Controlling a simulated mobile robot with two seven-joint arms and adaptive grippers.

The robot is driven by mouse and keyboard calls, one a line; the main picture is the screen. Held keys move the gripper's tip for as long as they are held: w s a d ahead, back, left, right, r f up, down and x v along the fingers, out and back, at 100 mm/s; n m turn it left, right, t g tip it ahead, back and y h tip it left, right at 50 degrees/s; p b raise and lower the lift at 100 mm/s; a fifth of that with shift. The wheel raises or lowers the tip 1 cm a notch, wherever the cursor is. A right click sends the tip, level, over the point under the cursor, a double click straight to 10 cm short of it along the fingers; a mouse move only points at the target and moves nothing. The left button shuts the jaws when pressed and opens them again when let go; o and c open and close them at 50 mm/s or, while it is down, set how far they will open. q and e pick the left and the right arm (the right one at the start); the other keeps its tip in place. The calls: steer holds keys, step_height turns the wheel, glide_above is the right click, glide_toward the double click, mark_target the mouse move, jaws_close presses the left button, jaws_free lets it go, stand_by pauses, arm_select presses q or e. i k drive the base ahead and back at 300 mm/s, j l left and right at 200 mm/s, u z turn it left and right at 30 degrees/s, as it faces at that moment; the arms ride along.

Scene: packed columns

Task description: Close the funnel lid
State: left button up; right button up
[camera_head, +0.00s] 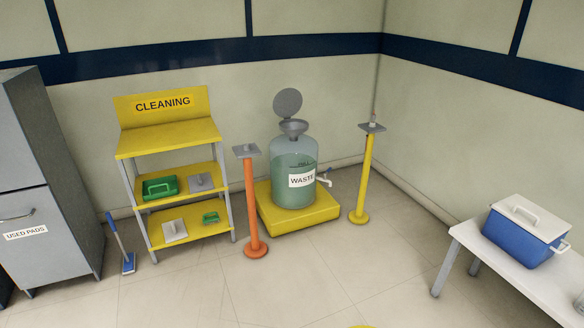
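The grey funnel (294,128) sits in the neck of a large greenish waste bottle (293,165) with a "WASTE" label. The round grey funnel lid (288,102) stands raised, tilted up behind the funnel, so the funnel mouth is uncovered. The bottle stands on a yellow platform (318,214) near the room's corner. Neither of my grippers shows in the head view.
An orange post (255,205) and a yellow post (364,175) flank the platform. A yellow cleaning shelf (170,140) and a grey "USED PADS" cabinet (50,180) stand left. A blue cooler (520,240) rests on a white table (480,240) at right. The middle floor is clear.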

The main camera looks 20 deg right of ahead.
mark_target(288, 101)
steer(key=i+l, duration=0.1)
steer(key=i, duration=0.55)
steer(key=i+l+u, duration=0.2)
steer(key=i, duration=0.35)
steer(key=i+l+u, duration=0.2)
steer(key=i+l, duration=0.2)
steer(key=i+l+u, duration=0.2)
steer(key=i+l, duration=0.2)
steer(key=i, duration=0.25)
